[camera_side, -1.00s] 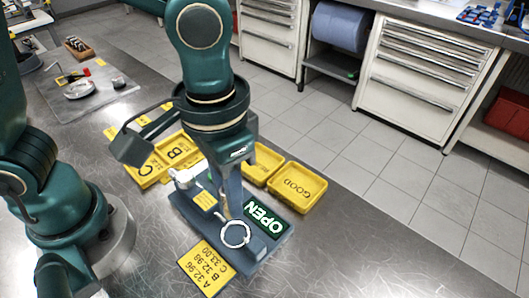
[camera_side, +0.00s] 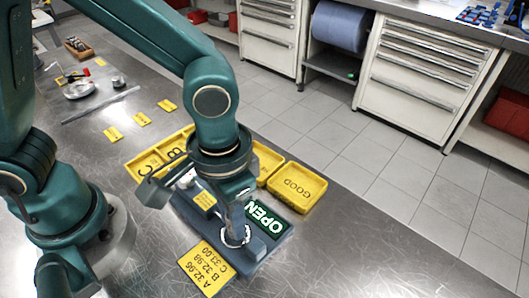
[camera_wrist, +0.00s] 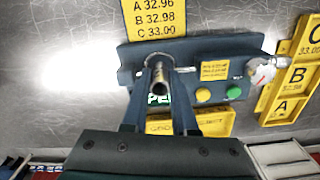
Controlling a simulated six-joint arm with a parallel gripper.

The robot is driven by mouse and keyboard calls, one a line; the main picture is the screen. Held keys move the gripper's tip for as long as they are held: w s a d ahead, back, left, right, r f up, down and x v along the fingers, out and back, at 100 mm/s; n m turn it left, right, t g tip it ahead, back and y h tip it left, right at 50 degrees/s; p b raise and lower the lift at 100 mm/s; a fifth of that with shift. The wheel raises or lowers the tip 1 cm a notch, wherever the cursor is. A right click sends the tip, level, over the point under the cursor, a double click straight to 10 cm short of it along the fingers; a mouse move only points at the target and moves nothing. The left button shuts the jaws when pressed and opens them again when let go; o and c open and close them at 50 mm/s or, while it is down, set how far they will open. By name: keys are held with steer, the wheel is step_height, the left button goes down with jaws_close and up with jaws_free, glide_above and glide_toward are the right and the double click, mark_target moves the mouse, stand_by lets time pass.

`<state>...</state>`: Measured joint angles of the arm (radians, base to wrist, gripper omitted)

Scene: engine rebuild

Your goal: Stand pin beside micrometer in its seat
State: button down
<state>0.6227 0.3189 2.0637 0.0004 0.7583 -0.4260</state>
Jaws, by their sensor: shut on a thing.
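My gripper (camera_wrist: 160,98) is shut on a grey metal pin (camera_wrist: 160,78), held between its two fingers. In the wrist view the pin's open round end faces the camera and its far end is at the ring-shaped seat (camera_wrist: 153,58). In the side view my gripper (camera_side: 237,222) is low over the pale seat ring (camera_side: 248,236) on the blue-grey fixture (camera_side: 262,246). The fingers hide most of the pin there, so I cannot tell how deep it sits. The micrometer (camera_wrist: 262,71), with a round dial, is at the fixture's other end.
A green OPEN display (camera_side: 266,220) lies beside the seat. A yellow card with sizes (camera_side: 206,268) is in front. The steel table at right is clear.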

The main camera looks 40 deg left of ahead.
steer(key=c, duration=0.6)
jaws_free()
steer(key=shift+r, duration=2.55)
steer(key=shift+a, duration=0.1)
steer(key=shift+s+a+r+n+t, duration=0.3)
steer(key=shift+a+r+t, duration=0.7)
steer(key=shift+a, duration=1.2)
steer(key=shift+s+a+r+n+t, duration=0.35)
steer(key=shift+a+r+t, duration=0.6)
steer(key=shift+a, duration=1.3)
steer(key=shift+s+a+r+n+t, duration=0.15)
steer(key=shift+a+r+n+t, duration=0.3)
steer(key=shift+a+r+t, duration=1.15)
